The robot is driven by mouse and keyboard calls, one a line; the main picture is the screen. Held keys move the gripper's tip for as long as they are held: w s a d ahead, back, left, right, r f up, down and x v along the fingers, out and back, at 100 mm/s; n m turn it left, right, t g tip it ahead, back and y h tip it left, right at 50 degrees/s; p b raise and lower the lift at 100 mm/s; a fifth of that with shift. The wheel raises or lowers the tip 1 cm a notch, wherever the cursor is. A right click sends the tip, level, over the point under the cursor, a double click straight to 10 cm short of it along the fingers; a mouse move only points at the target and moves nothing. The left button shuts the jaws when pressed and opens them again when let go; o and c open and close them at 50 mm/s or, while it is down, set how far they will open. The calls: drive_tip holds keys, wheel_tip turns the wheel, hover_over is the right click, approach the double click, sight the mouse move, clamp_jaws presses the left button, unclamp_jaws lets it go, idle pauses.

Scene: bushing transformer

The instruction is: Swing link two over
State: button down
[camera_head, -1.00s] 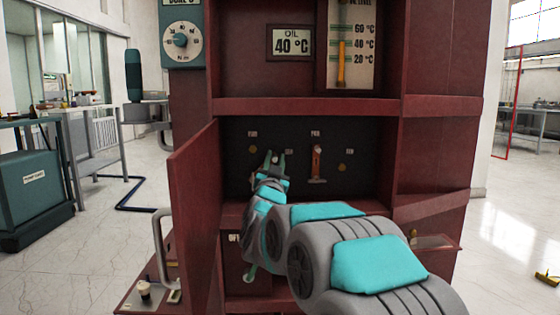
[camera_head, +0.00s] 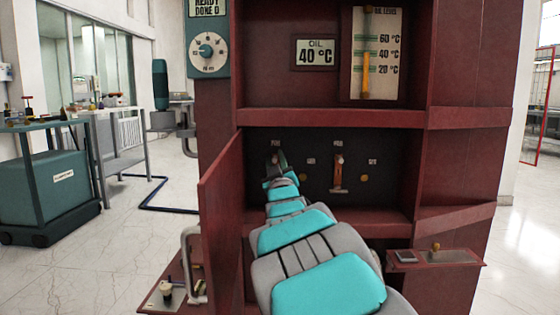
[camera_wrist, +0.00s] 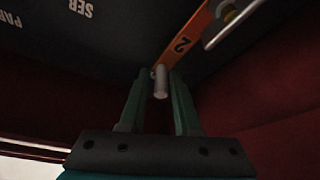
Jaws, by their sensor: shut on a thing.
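Link two, an orange strip marked "2" (camera_wrist: 181,45), is in the wrist view against the dark panel. A grey peg (camera_wrist: 160,82) at its end stands between my fingers. My gripper (camera_wrist: 160,92) is shut on this peg. In the head view my gripper (camera_head: 277,160) is at the left part of the dark panel (camera_head: 400,150), just below the left upper label (camera_head: 275,143). There it hides most of link two. Another orange link (camera_head: 338,172) stands upright to the right, under its own upper label.
The panel sits in a recess of a dark red cabinet, with a shelf edge (camera_head: 330,118) above. An open door (camera_head: 221,215) stands left of my arm. A small ledge (camera_head: 440,257) juts out at right. A metal rod (camera_wrist: 232,24) is close to link two.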

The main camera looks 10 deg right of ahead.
drive_tip(key=shift+a+f+n, duration=0.1)
drive_tip(key=shift+a+n, duration=0.05)
drive_tip(key=shift+n, duration=0.15)
drive_tip(key=c, duration=0.8)
unclamp_jaws()
drive_tip(key=shift+a, duration=0.1)
drive_tip(key=shift+c, duration=0.2)
drive_tip(key=shift+s, duration=0.4)
drive_tip(key=v, duration=0.7)
drive_tip(key=shift+w+f, duration=0.1)
